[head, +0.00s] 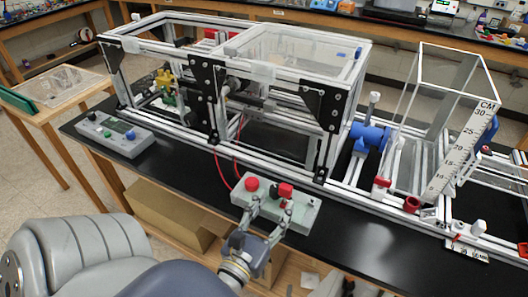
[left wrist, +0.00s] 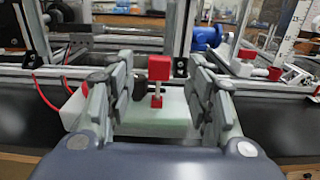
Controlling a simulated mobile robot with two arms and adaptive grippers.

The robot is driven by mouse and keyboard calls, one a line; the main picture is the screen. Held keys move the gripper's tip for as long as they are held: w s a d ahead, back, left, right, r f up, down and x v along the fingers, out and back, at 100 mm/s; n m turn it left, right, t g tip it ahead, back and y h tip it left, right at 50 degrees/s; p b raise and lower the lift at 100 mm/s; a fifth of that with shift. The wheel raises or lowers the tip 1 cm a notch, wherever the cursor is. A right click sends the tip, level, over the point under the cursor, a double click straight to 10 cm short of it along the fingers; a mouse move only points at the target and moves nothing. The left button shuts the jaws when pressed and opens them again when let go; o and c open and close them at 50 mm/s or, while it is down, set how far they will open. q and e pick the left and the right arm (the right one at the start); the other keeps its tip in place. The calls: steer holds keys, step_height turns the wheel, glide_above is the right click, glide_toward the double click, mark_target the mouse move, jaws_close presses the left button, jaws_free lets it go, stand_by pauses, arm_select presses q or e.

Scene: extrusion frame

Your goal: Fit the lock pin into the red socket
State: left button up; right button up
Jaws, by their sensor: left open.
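A pin with a red cube head (head: 286,190), which looks like the lock pin, stands upright on a pale grey box at the table's front edge. In the left wrist view its red head (left wrist: 158,68) tops a thin grey shaft rising from a small red base. My left gripper (head: 271,211) is open just in front of it. The fingers lie either side of the pin with gaps in the left wrist view, apparently not touching it. A red ring-like piece (head: 411,204), possibly the red socket, sits on the rails to the right. My right gripper is not in view.
The grey box (head: 302,216) also carries a round red button (head: 252,184), with red cables behind. A large extrusion frame (head: 222,120) stands behind. A clear box with a CM scale (head: 462,150) is at right. Black tabletop (head: 350,222) is bare right of the box.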

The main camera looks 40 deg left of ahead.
arm_select(q)
steer(key=v, duration=0.4)
steer(key=shift+s, duration=0.15)
stand_by(0.4)
steer(key=s+a+f+n+g, duration=0.1)
steer(key=s+f+n+g, duration=0.2)
steer(key=f, duration=0.9)
steer(key=s+f+n+g+h, duration=0.1)
steer(key=f+n+g, duration=0.25)
steer(key=f, duration=0.85)
steer(key=s+a+f+n+g, duration=0.1)
steer(key=s+f+n+g, duration=0.3)
steer(key=f, duration=0.8)
steer(key=s+d+f+n+g+h, duration=0.1)
steer(key=s+d+f+n+g, duration=0.1)
steer(key=s+f+n, duration=0.6)
steer(key=s+d+f+n+g+h+b, duration=0.1)
steer(key=s+f+n+g, duration=0.3)
steer(key=s+f+n, duration=0.5)
step_height(320, 180, down, 5)
steer(key=d+n+h, duration=0.1)
steer(key=n, duration=0.2)
steer(key=shift+s, duration=0.25)
steer(key=shift+f+n, duration=0.15)
steer(key=shift+n, duration=0.1)
